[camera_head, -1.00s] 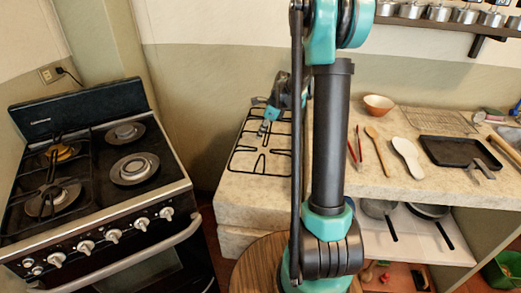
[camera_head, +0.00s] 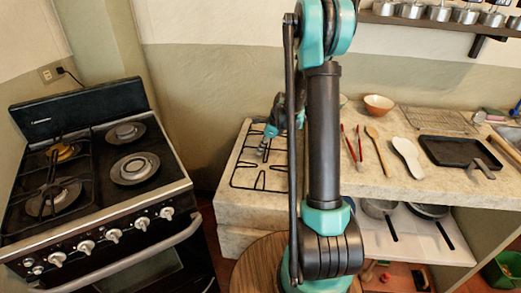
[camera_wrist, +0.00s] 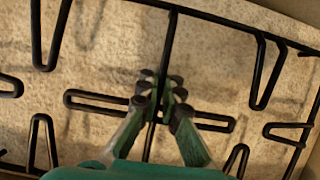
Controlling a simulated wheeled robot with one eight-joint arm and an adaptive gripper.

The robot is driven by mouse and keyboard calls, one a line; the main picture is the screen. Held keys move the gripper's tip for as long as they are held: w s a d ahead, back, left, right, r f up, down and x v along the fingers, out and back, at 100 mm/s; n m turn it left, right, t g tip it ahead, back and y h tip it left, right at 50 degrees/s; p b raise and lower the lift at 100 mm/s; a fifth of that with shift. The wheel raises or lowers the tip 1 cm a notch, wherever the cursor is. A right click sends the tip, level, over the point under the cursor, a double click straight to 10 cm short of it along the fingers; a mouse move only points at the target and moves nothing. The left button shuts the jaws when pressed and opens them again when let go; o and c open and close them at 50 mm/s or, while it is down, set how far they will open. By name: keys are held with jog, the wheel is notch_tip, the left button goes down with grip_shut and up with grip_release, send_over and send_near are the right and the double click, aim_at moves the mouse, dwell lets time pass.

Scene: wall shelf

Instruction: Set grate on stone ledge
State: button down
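The black wire grate (camera_head: 236,164) is level over the pale stone ledge (camera_head: 228,208), between the stove and my arm. My gripper (camera_head: 263,150) points down at the middle of the grate. In the wrist view, my gripper (camera_wrist: 162,88) has its fingertips close together on both sides of the grate's central bar (camera_wrist: 170,40), and it looks shut on that bar. The grate (camera_wrist: 85,97) spreads past the picture's edges, with soft shadows on the stone below. I cannot tell whether it touches the ledge. My arm hides its right side in the head view.
A stove (camera_head: 95,190) stands to the left. On the counter to the right are an orange bowl (camera_head: 379,104), red tongs (camera_head: 359,145), spoons, a wire rack (camera_head: 440,120) and a black tray (camera_head: 458,152). A round wooden stool (camera_head: 262,268) stands in front of the ledge.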

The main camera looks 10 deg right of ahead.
aim_at(270, 148)
jog(key=c, duration=1.7)
grip_release()
jog(key=shift+f, duration=0.1)
jog(key=v, duration=1.1)
jog(key=shift+d+r, duration=0.1)
jog(key=shift+r, duration=0.1)
jog(key=s+f+n+t+h, duration=0.1)
jog(key=s+n, duration=0.6)
jog(key=s, duration=0.2)
jog(key=s+f+n+t+h, duration=0.1)
jog(key=s+f+n, duration=0.1)
jog(key=s+n, duration=0.5)
jog(key=s+f+n+h, duration=0.1)
jog(key=s+n+h, duration=0.1)
jog(key=s+n, duration=0.5)
jog(key=shift+s+d+f+n+t, duration=0.1)
jog(key=shift+s+n+t, duration=0.1)
jog(key=shift+s, duration=1.15)
jog(key=shift+s+f+n+t, duration=0.1)
jog(key=shift+s+t, duration=0.1)
jog(key=shift+s, duration=1.2)
